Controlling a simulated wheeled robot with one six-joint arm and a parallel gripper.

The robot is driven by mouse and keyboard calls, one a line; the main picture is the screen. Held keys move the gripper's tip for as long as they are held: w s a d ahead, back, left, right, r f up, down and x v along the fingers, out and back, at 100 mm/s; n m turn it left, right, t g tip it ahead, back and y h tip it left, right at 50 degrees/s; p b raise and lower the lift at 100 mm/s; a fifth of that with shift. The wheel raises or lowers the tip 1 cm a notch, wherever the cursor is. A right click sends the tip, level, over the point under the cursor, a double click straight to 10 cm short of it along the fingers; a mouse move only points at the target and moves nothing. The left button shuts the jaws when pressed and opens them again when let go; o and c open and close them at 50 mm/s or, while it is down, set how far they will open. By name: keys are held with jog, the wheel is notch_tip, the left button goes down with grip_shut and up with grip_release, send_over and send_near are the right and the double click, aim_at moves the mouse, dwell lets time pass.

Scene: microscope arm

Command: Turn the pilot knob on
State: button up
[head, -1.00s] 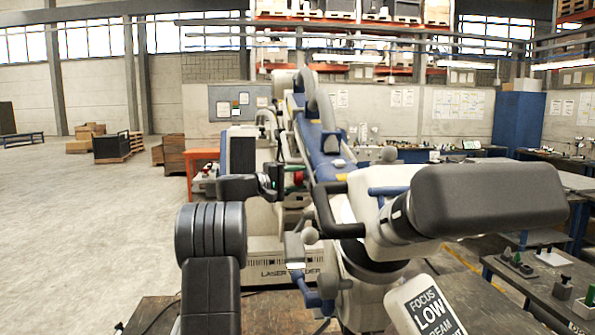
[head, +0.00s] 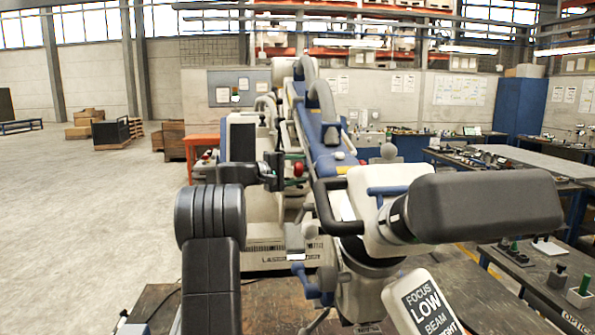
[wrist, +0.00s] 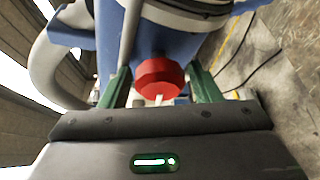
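The pilot knob is a red faceted knob on the blue body of the machine. In the wrist view the knob (wrist: 160,77) sits between the two green fingers of my gripper (wrist: 162,88), with a visible gap on each side. A pale mark shows at its near edge. In the head view the red knob (head: 299,169) is on the near side of the blue and white laser machine (head: 325,150), just right of my dark gripper (head: 285,170). My gripper is open around or just short of the knob; the exact depth is unclear.
A grey padded machine head (head: 485,203) juts out at the right, with a black handle (head: 333,208) close to my gripper's right. A tool bench (head: 535,270) stands at far right.

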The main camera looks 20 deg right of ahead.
jog(key=shift+o, duration=0.5)
jog(key=shift+a, duration=0.1)
jog(key=shift+a, duration=0.3)
jog(key=s+a+b, duration=0.1)
jog(key=a+b, duration=0.3)
jog(key=a, duration=0.9)
jog(key=shift+s+r, duration=0.35)
jog(key=shift+s, duration=0.05)
jog(key=shift+d, duration=0.15)
jog(key=d+p, duration=0.1)
jog(key=d, duration=0.3)
jog(key=w+d+p, duration=0.1)
jog(key=d, duration=0.4)
jog(key=d+p, duration=0.2)
jog(key=d, duration=0.2)
jog(key=shift+w+d+f, duration=0.3)
jog(key=shift+w+d, duration=0.05)
jog(key=shift+w, duration=0.05)
jog(key=shift+f, duration=0.15)
jog(key=shift+a, duration=0.15)
jog(key=shift+r, duration=0.2)
